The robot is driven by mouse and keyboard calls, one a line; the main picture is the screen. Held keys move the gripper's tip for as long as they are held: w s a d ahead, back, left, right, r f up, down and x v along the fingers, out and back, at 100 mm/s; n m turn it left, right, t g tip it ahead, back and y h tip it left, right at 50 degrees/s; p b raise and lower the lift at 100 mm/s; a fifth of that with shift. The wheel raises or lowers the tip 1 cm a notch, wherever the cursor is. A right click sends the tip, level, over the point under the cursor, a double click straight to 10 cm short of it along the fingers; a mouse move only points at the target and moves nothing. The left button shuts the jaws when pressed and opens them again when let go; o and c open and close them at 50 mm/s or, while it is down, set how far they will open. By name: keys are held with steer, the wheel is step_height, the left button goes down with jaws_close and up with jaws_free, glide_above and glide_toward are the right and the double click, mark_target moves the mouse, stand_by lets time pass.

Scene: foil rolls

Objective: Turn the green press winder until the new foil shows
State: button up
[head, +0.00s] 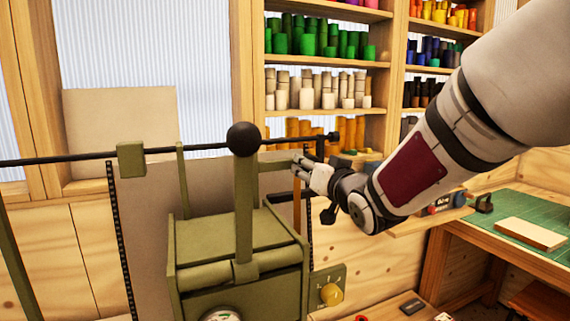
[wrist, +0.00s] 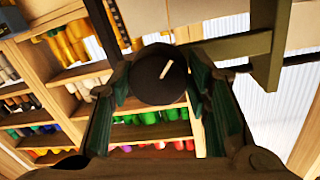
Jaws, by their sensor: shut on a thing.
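The green press (head: 240,250) stands left of centre in the head view, with an upright lever topped by a black ball (head: 243,138). A black winder rod (head: 80,158) runs across behind the lever. A dull grey-brown sheet (head: 145,230) with dark perforated edges hangs behind the press. My gripper (head: 302,168) is beside the press's right side, just below the rod's right end. In the wrist view, my gripper (wrist: 160,92) is shut on a round black winder knob (wrist: 155,80) with a white mark. The knob is hidden in the head view.
Shelves of coloured rolls (head: 315,90) stand behind. A yellow dial (head: 331,294) sits on the press's lower right. A workbench with a green mat (head: 500,215) is at the right. A pale board (head: 120,130) leans at the back left.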

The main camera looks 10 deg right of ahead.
steer(key=shift+d+m+g+y+p, duration=0.1)
steer(key=shift+m+g+y+p, duration=0.2)
steer(key=shift+m+p, duration=2.95)
steer(key=shift+d+m+g+y+p, duration=0.1)
steer(key=shift+m+y+p, duration=0.3)
steer(key=shift+m+p, duration=2.85)
steer(key=shift+m+b, duration=0.65)
steer(key=shift+m, duration=0.15)
steer(key=o, duration=1.2)
steer(key=shift+c, duration=0.2)
steer(key=shift+s+r, duration=0.1)
steer(key=f+v, duration=0.1)
steer(key=v, duration=1)
steer(key=shift+s+r, duration=0.4)
steer(key=shift+r, duration=0.05)
